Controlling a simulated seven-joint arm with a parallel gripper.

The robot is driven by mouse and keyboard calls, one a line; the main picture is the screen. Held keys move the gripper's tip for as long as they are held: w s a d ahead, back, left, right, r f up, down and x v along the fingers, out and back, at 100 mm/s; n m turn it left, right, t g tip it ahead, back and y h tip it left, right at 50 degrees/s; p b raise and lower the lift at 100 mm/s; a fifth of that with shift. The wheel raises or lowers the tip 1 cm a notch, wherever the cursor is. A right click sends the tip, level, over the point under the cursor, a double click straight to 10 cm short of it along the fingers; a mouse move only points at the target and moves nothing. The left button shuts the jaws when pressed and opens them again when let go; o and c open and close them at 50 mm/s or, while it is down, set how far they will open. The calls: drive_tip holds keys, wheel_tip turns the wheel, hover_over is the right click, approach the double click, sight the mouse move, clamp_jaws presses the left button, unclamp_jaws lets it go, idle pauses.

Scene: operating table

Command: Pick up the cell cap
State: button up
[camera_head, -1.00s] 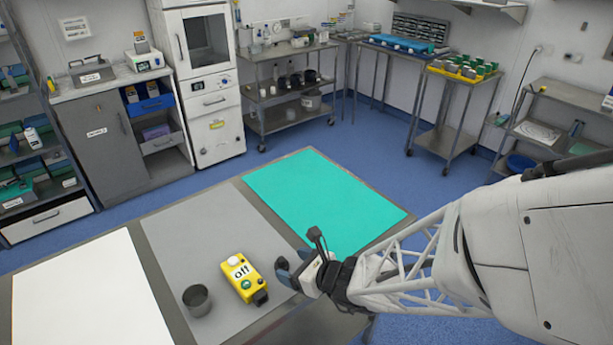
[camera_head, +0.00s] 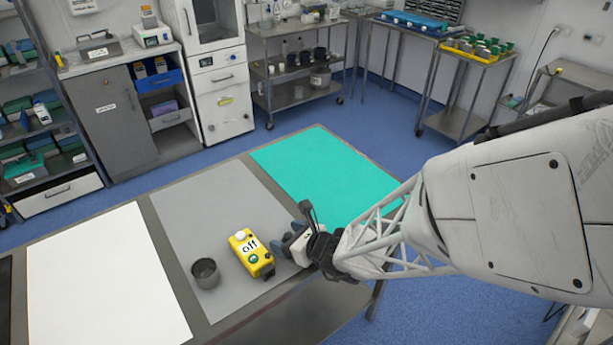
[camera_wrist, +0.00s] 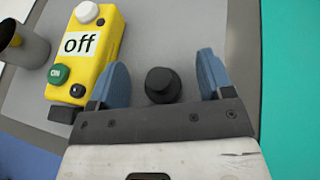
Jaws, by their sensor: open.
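The cell cap (camera_wrist: 162,86) is a small black round piece with a knob on top, on the grey mat in the wrist view. It stands between the two blue fingers of my gripper (camera_wrist: 163,62), with a gap on each side. My gripper is open and holds nothing. In the head view my gripper (camera_head: 294,240) is just right of the yellow box, and I cannot make out the cap there.
A yellow box (camera_head: 252,252) marked "off" stands close left of my gripper; it also shows in the wrist view (camera_wrist: 92,62). A grey metal cup (camera_head: 206,273) is left of it. A white sheet (camera_head: 105,285) and a teal sheet (camera_head: 320,175) flank the grey mat (camera_head: 200,205).

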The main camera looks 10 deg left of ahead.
sight(288, 235)
drive_tip(key=c, duration=1)
drive_tip(key=shift+r, duration=0.2)
drive_tip(key=shift+r, duration=0.5)
wheel_tip(288, 235, up, 2)
drive_tip(key=shift+r, duration=0.15)
drive_tip(key=s+d+r, duration=0.1)
drive_tip(key=s+d, duration=0.7)
drive_tip(key=s, duration=0.5)
drive_tip(key=shift+s+d+r, duration=0.15)
drive_tip(key=shift+s+d, duration=0.1)
drive_tip(key=shift+d, duration=0.1)
drive_tip(key=shift+a, duration=0.1)
